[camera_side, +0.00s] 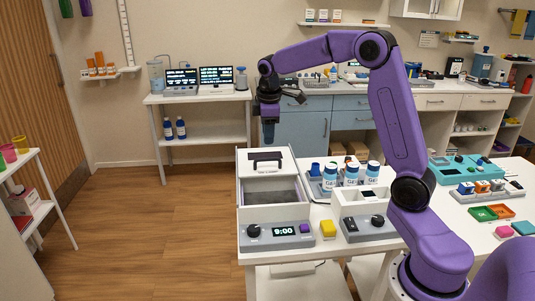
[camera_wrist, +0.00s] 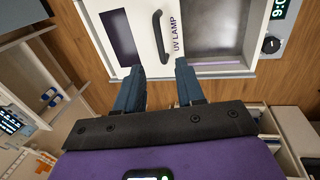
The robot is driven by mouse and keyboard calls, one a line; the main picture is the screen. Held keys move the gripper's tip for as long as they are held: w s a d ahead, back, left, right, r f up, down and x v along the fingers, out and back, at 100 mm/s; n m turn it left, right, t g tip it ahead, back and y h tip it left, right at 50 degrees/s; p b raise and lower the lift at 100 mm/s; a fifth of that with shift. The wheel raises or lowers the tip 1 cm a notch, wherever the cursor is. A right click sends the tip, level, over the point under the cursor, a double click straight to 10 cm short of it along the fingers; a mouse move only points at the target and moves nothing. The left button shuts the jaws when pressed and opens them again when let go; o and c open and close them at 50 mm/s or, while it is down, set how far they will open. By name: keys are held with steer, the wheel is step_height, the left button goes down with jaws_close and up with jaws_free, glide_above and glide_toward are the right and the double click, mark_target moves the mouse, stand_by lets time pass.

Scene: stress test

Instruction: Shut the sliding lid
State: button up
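The sliding lid (camera_side: 285,164) is a white panel with a black bar handle (camera_side: 266,165), at the far end of a white and grey box. In the wrist view the lid (camera_wrist: 143,35) reads "UV LAMP" beside its handle (camera_wrist: 160,38). The box's grey chamber (camera_side: 272,190) is uncovered in front of the lid; it also shows in the wrist view (camera_wrist: 215,28). My gripper (camera_side: 268,142) hangs fingers-down above the lid end. In the wrist view my gripper (camera_wrist: 158,78) has its two fingers apart and empty. The handle appears beyond the fingertips, between their lines, not gripped.
The box front has a knob (camera_side: 253,231) and a display (camera_side: 284,231) reading 9:00. The space left of the box is clear.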

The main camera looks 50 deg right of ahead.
mark_target(267, 159)
steer(key=f, duration=0.5)
steer(key=w+d+f, duration=0.1)
steer(key=f, duration=0.2)
steer(key=shift+f, duration=0.15)
steer(key=shift+c, duration=0.3)
jaws_close()
